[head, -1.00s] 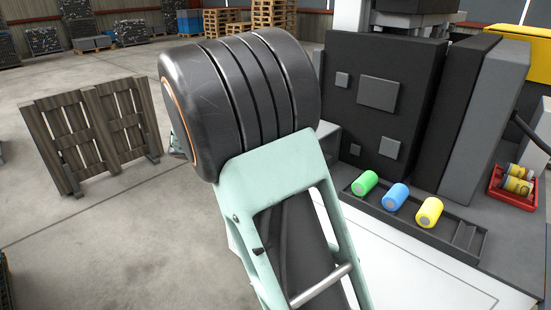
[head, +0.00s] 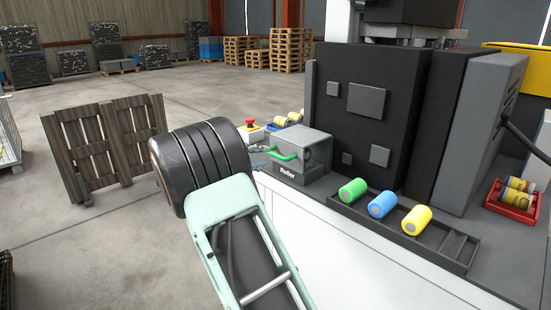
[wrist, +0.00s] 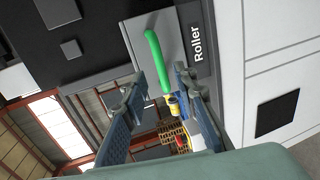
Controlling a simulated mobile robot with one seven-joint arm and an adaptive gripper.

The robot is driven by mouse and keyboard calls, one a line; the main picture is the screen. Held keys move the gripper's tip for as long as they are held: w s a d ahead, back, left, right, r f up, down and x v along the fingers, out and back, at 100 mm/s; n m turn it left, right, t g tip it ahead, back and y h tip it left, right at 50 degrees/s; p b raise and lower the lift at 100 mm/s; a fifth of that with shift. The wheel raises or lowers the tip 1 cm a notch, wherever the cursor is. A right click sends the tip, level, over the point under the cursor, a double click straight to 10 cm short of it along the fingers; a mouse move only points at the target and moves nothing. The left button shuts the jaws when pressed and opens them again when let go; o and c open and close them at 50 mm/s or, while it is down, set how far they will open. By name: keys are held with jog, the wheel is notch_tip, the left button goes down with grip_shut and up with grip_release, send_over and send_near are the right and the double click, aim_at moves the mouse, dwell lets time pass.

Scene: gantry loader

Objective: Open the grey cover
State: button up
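The grey cover (head: 312,150) is a grey box-like housing marked "Roller" on the machine's white bench, with a green bar handle (head: 285,154) on its left side. It looks shut. In the wrist view the grey cover (wrist: 176,22) is at the top, with the green handle (wrist: 157,62) running down from it. My gripper (wrist: 160,85) is open, its two fingers apart on either side of the handle's lower end in that picture. Whether the handle lies between the fingers in depth I cannot tell. In the head view my arm hides most of the gripper; only a bit shows by the handle.
Green, blue (head: 382,204) and yellow rollers lie in a dark rack (head: 440,245) right of the cover. A dark machine panel (head: 370,110) stands behind. A red emergency button (head: 250,123) and yellow cans are beyond the cover. A red tray (head: 512,203) is at right.

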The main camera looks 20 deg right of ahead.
aim_at(275, 156)
jog(key=x, duration=0.6)
jog(key=shift+w+d+f, duration=0.1)
jog(key=shift+w+d, duration=0.05)
jog(key=shift+d, duration=0.2)
grip_shut()
